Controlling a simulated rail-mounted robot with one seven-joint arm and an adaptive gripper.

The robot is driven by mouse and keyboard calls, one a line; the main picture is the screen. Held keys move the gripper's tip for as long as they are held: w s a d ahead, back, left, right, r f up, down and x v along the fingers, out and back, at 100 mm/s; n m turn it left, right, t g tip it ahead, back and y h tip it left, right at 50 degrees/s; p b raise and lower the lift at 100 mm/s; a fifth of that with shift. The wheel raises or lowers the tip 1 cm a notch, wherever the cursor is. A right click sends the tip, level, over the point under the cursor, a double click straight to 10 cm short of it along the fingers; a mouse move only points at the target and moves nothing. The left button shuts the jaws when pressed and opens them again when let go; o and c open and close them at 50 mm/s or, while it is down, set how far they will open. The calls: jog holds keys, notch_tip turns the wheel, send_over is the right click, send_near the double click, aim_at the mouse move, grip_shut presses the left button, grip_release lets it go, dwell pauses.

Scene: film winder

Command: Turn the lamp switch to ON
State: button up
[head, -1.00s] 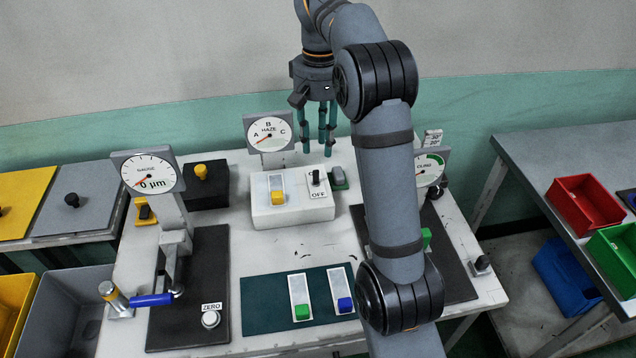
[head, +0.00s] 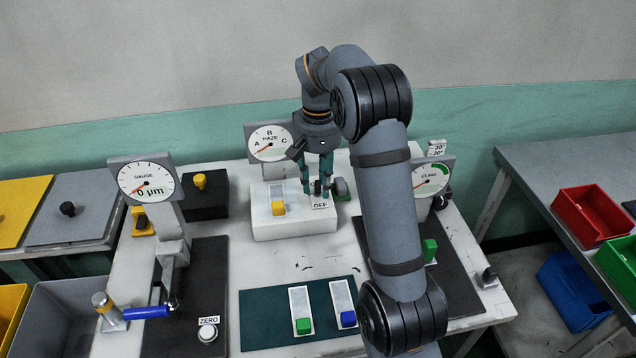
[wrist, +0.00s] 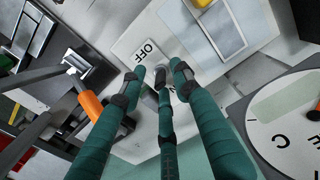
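The lamp switch (head: 317,188), a small black knob, sits on the right part of a white box (head: 290,228). Its OFF label (head: 320,205) shows in front of it, and also in the wrist view (wrist: 148,50). The ON label is mostly hidden by the fingers. My gripper (head: 320,188) points down over the switch with its teal fingers around the knob's place. In the wrist view my gripper (wrist: 160,78) has its fingertips apart, close to the box top beside the OFF label. The knob is mostly hidden there, so contact cannot be told.
A yellow-handled slider (head: 278,208) is left of the switch on the same box. A grey knob on a green base (head: 341,188) stands close on the right. The haze dial (head: 270,142) rises just behind.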

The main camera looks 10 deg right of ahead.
jog(key=c, duration=0.3)
jog(key=c, duration=0.4)
